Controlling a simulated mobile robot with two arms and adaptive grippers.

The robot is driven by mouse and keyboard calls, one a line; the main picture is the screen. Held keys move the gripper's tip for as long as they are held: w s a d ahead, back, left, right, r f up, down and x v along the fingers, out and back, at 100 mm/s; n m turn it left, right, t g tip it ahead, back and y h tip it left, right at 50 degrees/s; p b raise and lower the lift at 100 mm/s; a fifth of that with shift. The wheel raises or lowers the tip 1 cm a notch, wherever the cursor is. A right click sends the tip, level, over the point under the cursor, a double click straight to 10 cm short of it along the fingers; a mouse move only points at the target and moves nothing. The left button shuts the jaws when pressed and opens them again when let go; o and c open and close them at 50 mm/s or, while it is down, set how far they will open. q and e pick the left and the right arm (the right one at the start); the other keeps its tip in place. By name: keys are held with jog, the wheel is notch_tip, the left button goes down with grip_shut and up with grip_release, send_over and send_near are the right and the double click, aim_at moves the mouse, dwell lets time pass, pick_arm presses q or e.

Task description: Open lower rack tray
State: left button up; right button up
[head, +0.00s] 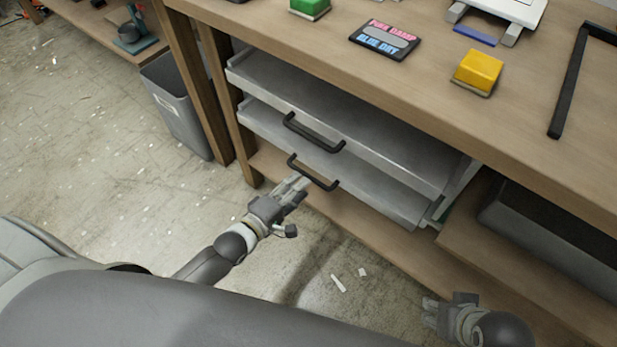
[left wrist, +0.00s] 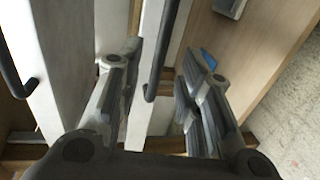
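The lower rack tray (head: 375,185) is a grey metal tray under the workbench, with a black bar handle (head: 313,173) on its front. The upper tray (head: 340,105) is just above it, with a similar handle (head: 313,133). My left gripper (head: 297,186) is at the left part of the lower handle. In the left wrist view my left gripper (left wrist: 160,100) is open, and the lower handle (left wrist: 162,45) lies between its fingers; contact cannot be told. The upper handle (left wrist: 12,60) is at the left there. My right gripper (head: 440,306) is low at the right, away from the trays; its fingers are unclear.
The wooden workbench top (head: 420,100) overhangs the trays, with a yellow button (head: 478,70) and a green button (head: 309,5). A grey bin (head: 178,105) stands left of the bench leg. A dark box (head: 550,235) sits right of the trays. The floor before the bench is mostly clear.

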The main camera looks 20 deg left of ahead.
aim_at(309, 176)
pick_arm(q)
jog(key=shift+b+x, duration=0.55)
jog(key=shift+x, duration=2.25)
jog(key=shift+s, duration=0.1)
grip_shut()
